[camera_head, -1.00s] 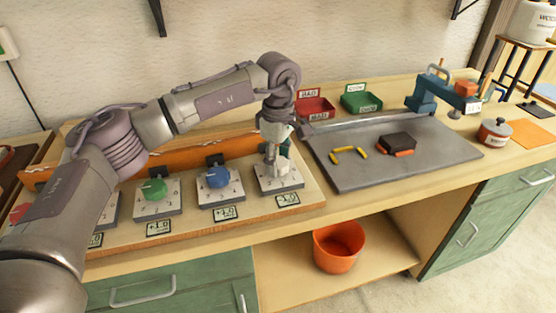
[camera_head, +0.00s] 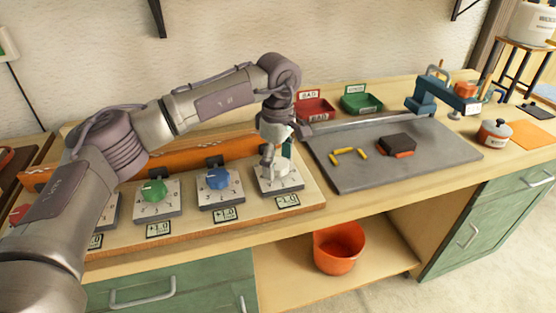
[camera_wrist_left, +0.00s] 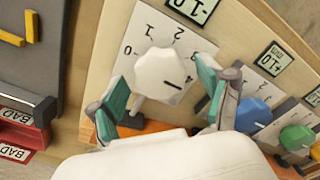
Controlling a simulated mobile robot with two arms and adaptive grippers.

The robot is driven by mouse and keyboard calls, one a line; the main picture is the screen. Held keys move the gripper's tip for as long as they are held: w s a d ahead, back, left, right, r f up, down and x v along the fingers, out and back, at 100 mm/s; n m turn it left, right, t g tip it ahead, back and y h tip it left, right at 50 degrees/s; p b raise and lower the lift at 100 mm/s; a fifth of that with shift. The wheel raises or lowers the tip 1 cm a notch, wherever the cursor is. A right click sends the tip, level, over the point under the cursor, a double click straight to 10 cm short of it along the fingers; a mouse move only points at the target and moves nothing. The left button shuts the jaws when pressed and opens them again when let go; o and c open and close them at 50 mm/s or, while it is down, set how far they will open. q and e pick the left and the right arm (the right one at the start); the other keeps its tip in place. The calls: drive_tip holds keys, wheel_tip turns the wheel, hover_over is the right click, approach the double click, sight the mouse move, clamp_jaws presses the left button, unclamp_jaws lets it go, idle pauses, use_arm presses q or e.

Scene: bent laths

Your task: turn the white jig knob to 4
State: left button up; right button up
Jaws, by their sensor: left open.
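The white jig knob (camera_wrist_left: 160,72) sits on a pale dial plate (camera_wrist_left: 140,30) with printed numbers. A dark pointer line on the knob points to the lower right in the wrist view, towards my right-hand finger; I cannot tell which number it marks. My left gripper (camera_wrist_left: 160,84) is open, with one green-padded finger on each side of the knob and visible space beside it. In the head view my left gripper (camera_head: 272,160) is over the white knob's plate (camera_head: 283,184) and hides part of the knob. My right gripper does not show.
A blue knob (camera_head: 217,179) and a green knob (camera_head: 154,191) stand to the left on the same board. A grey mat (camera_head: 440,150) with yellow pieces and a dark block lies to the right. Red (camera_head: 316,107) and green (camera_head: 361,103) bins stand behind.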

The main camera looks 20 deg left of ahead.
sight(278, 163)
use_arm(q)
wheel_tip(278, 163, up, 12)
idle(0.5)
idle(0.3)
